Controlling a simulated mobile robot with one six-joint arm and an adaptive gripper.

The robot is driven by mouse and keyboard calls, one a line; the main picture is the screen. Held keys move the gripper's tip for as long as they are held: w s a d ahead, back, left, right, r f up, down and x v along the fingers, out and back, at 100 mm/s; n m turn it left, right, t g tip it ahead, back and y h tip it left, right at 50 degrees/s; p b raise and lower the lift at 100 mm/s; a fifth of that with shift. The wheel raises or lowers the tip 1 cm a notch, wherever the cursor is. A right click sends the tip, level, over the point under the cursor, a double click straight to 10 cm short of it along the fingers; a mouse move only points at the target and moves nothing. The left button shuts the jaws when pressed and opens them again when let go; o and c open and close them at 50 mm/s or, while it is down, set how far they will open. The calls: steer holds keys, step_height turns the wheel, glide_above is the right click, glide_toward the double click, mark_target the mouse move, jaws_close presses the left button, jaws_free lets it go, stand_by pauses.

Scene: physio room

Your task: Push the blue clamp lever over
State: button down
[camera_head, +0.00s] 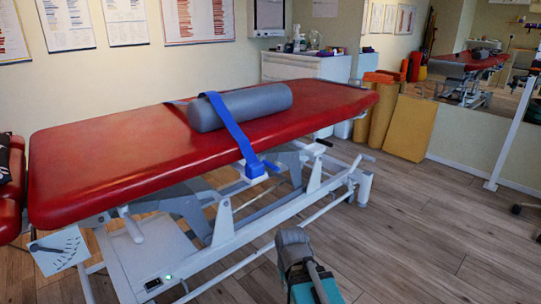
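The blue clamp (254,169) sits at the near long edge of the red treatment table (110,160), at the lower end of a blue strap (231,125). A short blue piece, which looks like its lever (271,166), sticks out to the right of the clamp body. The strap runs over a grey bolster roll (240,107) lying across the table top. Part of my arm shows at the bottom centre, below and well apart from the clamp. I cannot make out any gripper fingers there.
The table's white frame (230,236) and slanted bars lie below the clamp. A dial plate (60,250) hangs at the lower left. Yellow foam blocks (410,128) and a white cabinet (300,68) stand behind. The wood floor (430,230) to the right is clear.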

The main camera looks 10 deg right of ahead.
step_height(320, 180, up, 18)
steer(key=p, duration=1.7)
steer(key=shift+r, duration=0.15)
